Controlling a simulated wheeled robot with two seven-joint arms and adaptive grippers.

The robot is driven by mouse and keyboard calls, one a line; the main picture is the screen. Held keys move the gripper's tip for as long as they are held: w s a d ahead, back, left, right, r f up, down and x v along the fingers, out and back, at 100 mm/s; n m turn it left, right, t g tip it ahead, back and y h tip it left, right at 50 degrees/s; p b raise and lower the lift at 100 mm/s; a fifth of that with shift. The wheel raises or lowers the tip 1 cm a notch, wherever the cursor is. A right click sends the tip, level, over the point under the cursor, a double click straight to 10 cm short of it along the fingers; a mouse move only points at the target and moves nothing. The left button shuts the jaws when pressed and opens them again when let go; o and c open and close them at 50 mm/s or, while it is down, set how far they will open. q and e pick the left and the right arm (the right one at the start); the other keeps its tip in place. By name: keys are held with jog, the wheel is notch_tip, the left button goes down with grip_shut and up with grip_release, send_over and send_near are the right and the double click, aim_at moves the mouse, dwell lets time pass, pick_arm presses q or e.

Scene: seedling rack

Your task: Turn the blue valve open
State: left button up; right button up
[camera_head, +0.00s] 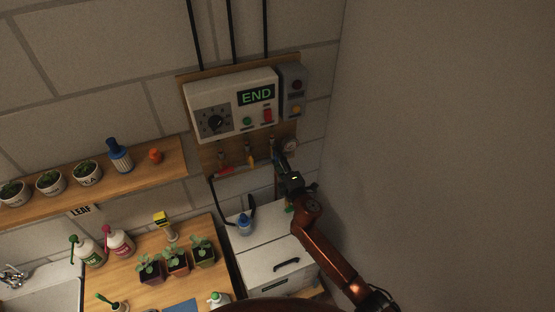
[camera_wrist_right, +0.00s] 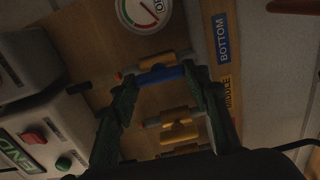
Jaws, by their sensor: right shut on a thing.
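The blue valve handle (camera_wrist_right: 161,74) shows in the right wrist view on the wooden board, against a brass-coloured valve body. My right gripper (camera_wrist_right: 158,80) has one finger at each end of the handle and is shut on it. In the head view my right gripper (camera_head: 279,152) reaches up to the right end of the valve row below the control box and hides the blue handle there. How far the valve is turned I cannot tell. My left gripper is not in view.
The yellow valve (camera_wrist_right: 180,131) is close beside my right fingers. A red valve handle (camera_head: 223,171) is farther left. A round gauge (camera_wrist_right: 145,12) and the END control box (camera_head: 232,104) are near. A white cabinet (camera_head: 275,257) stands below, and a bare wall is right.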

jog(key=shift+f, duration=0.1)
dwell(0.5)
jog(key=o, duration=1.2)
jog(key=shift+c, duration=0.2)
jog(key=v, duration=1.2)
